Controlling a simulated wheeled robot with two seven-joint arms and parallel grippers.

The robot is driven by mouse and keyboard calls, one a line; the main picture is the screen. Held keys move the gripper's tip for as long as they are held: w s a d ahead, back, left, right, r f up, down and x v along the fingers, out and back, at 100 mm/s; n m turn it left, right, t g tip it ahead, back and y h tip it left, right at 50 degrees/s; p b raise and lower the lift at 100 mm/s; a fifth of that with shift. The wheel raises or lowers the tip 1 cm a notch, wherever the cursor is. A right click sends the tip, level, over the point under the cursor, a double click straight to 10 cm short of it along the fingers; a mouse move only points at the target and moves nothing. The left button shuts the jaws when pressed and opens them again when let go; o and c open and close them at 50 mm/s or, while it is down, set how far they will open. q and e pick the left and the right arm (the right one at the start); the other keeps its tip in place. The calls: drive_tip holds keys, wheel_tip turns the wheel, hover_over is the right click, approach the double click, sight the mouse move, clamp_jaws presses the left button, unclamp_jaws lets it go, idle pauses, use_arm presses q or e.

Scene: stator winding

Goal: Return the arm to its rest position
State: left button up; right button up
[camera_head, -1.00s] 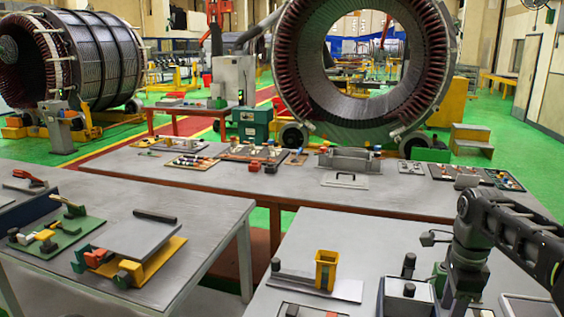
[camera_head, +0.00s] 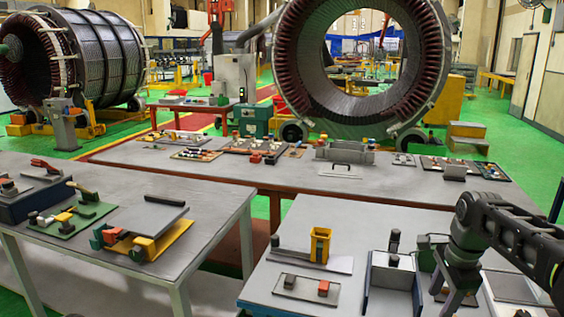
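My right arm (camera_head: 515,238) comes in from the right edge, dark grey and jointed. It bends down at an elbow-like joint over the near right table. My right gripper (camera_head: 458,288) is at its lower end, low over the table's right part, beside an open box with white and dark walls (camera_head: 392,284). Its fingers are dark and small against the parts behind them, so I cannot tell whether they are open or shut, or whether they hold anything. My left arm and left gripper are not in view.
The near right table (camera_head: 300,222) carries a yellow bin (camera_head: 320,244) and a plate with a red block (camera_head: 323,287). The left table (camera_head: 215,215) holds fixtures. A long table (camera_head: 400,187) with trays stands behind, before a large stator ring (camera_head: 433,70).

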drive_tip(key=w+a+f+n+t+y, duration=0.1)
drive_tip(key=w+a+f+n+t, duration=0.1)
drive_tip(key=w+a+f+n, duration=0.4)
drive_tip(key=s+a+f+n+t+y, duration=0.1)
drive_tip(key=s+a+f+n, duration=0.25)
drive_tip(key=a+f, duration=0.55)
drive_tip(key=s+a+f+n+y, duration=0.1)
drive_tip(key=s+a+f+n, duration=0.25)
drive_tip(key=f, duration=0.85)
drive_tip(key=s+a+f+n+g, duration=0.1)
drive_tip(key=s+a+f, duration=0.2)
drive_tip(key=s, duration=0.5)
drive_tip(key=s+a+f+n+g, duration=0.1)
drive_tip(key=s+a+f, duration=0.3)
drive_tip(key=s, duration=0.5)
drive_tip(key=s+a+f+n+g+y, duration=0.1)
drive_tip(key=s+a+f+g, duration=0.1)
drive_tip(key=s+a+f, duration=0.2)
drive_tip(key=s+f, duration=0.2)
drive_tip(key=s, duration=0.2)
drive_tip(key=shift+s+f+n, duration=0.15)
drive_tip(key=shift+f+n, duration=0.15)
drive_tip(key=shift+n, duration=0.1)
drive_tip(key=shift+a, duration=0.1)
